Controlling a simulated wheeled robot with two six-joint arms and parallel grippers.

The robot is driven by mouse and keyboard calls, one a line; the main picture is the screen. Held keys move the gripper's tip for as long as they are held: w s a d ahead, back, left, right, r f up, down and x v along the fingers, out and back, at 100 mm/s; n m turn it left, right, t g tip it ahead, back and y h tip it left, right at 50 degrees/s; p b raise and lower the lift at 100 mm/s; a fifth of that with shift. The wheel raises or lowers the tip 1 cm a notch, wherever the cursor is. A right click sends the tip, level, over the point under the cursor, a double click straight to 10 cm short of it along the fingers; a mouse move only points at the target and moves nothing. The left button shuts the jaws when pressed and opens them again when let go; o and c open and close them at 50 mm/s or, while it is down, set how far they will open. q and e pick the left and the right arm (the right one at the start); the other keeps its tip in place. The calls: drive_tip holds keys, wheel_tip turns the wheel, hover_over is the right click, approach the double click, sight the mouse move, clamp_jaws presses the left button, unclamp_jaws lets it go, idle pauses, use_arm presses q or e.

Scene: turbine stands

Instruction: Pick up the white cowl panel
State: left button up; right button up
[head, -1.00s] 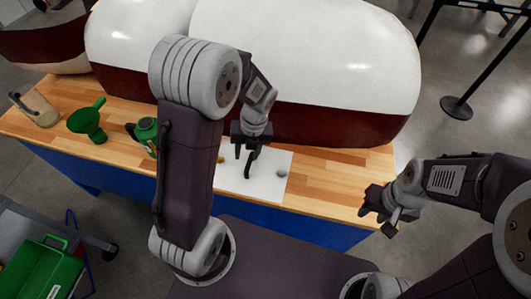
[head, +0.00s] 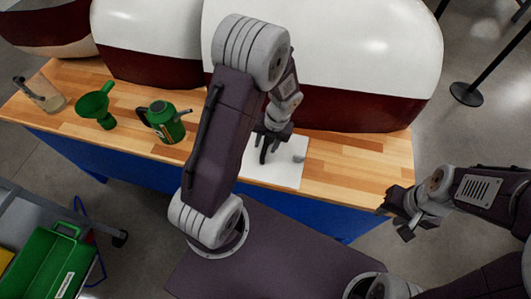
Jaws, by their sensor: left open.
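A flat white panel (head: 278,177) lies on the wooden bench top, partly hidden behind my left arm. A small grey knob-like thing (head: 299,158) shows at its right side. My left gripper (head: 265,152) is open and hangs over the panel's far part, with dark fingers pointing down. I cannot tell whether the fingers touch it. My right gripper (head: 396,213) is off the bench's front right corner. Its fingers are small and dark, and nothing is clearly held.
The wooden bench (head: 350,165) has bare room to the right of the panel. A green can (head: 166,122), a green funnel (head: 95,103) and a clear jug (head: 45,97) stand at left. A large white and dark red casing (head: 340,50) is behind.

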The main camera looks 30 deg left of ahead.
use_arm(q)
drive_tip(key=shift+a+f, duration=0.2)
drive_tip(key=shift+f, duration=0.65)
clamp_jaws()
drive_tip(key=shift+r, duration=0.1)
idle(0.6)
